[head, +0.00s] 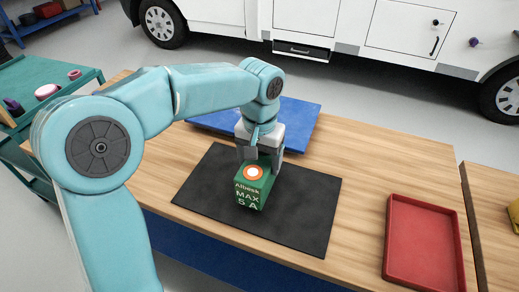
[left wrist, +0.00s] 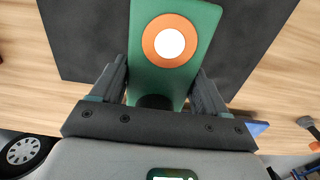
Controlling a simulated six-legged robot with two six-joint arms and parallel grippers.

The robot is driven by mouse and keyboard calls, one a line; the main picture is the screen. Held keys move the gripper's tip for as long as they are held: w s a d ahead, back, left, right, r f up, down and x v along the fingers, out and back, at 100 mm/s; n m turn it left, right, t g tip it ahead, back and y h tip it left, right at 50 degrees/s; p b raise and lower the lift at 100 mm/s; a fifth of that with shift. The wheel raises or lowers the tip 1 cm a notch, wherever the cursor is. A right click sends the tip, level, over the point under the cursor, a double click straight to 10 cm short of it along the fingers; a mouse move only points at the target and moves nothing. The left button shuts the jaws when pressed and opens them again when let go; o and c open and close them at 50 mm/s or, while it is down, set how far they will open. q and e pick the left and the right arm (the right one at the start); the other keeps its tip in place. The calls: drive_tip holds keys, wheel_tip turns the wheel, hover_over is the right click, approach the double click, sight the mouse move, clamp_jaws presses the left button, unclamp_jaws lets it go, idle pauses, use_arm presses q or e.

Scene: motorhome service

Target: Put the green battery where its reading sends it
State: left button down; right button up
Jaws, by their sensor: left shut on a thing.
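The green battery (head: 253,187) has pale lettering on its front that includes "MAX 5 A". Its top carries a white disc in an orange ring, seen large in the left wrist view (left wrist: 163,85). My left gripper (head: 262,158) is shut on the battery, one finger on each side, from above. The battery is over the black mat (head: 310,205); I cannot tell whether it touches the mat. A red tray (head: 425,245) lies empty at the right of the table. A blue tray or panel (head: 300,118) lies behind the gripper, partly hidden. My right gripper is not in view.
The wooden table (head: 365,180) is clear between mat and red tray. A second table with a yellow thing (head: 515,215) adjoins at the right. A green cart (head: 60,75) stands at the left. The white motorhome (head: 340,30) is behind.

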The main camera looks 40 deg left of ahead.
sight(260, 159)
use_arm(q)
wheel_tip(260, 159, down, 2)
drive_tip(key=shift+w+f, duration=0.1)
drive_tip(key=shift+f, duration=0.05)
drive_tip(key=shift+f, duration=0.1)
unclamp_jaws()
wheel_tip(260, 159, up, 11)
drive_tip(key=shift+f+p, duration=0.1)
drive_tip(key=shift+p, duration=0.75)
drive_tip(key=shift+r, duration=0.75)
